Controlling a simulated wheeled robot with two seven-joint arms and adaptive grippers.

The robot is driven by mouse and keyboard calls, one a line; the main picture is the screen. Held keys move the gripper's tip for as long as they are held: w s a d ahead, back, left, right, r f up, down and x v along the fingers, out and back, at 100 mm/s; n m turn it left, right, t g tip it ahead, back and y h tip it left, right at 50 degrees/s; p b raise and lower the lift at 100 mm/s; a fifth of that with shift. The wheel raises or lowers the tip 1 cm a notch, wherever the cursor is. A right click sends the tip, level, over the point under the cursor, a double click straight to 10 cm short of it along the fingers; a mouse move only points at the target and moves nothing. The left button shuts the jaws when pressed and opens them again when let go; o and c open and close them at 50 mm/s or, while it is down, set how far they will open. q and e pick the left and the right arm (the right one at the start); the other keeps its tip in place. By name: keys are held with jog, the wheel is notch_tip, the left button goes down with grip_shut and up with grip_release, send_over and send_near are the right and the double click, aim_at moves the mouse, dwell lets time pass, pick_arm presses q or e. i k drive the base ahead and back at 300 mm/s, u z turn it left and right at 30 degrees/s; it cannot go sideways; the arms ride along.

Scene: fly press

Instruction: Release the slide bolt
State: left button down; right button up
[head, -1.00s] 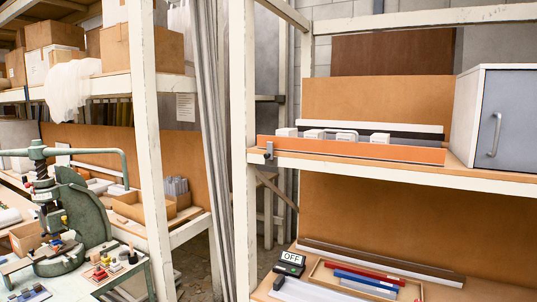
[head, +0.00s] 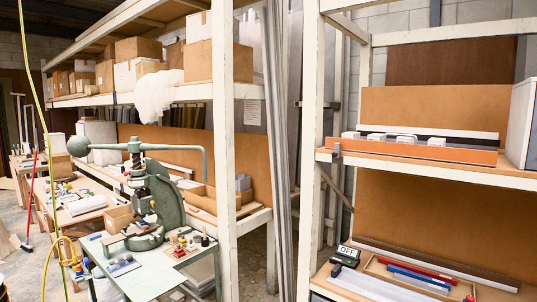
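The green fly press (head: 172,205) stands on a small table (head: 150,280) left of the middle. Its long bar handle (head: 178,147) lies across the top, with a ball weight (head: 79,146) at the left end. Its screw column and ram area are small in the picture. I cannot make out a slide bolt for certain. A small grey metal piece (head: 336,149) sits at the left end of the orange shelf edge; I cannot tell what it is. Neither of my grippers is in view.
Small coloured pieces (head: 183,241) lie on the press table. A yellow hose (head: 50,255) hangs at the left. Some floor (head: 32,265) shows at lower left.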

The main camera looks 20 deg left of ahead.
aim_at(336, 154)
jog(key=u, duration=0.25)
jog(key=k, duration=0.65)
jog(key=u, duration=0.6)
jog(key=i, duration=1.6)
jog(key=z, duration=1.2)
jog(key=i, duration=0.6)
jog(key=z, duration=0.65)
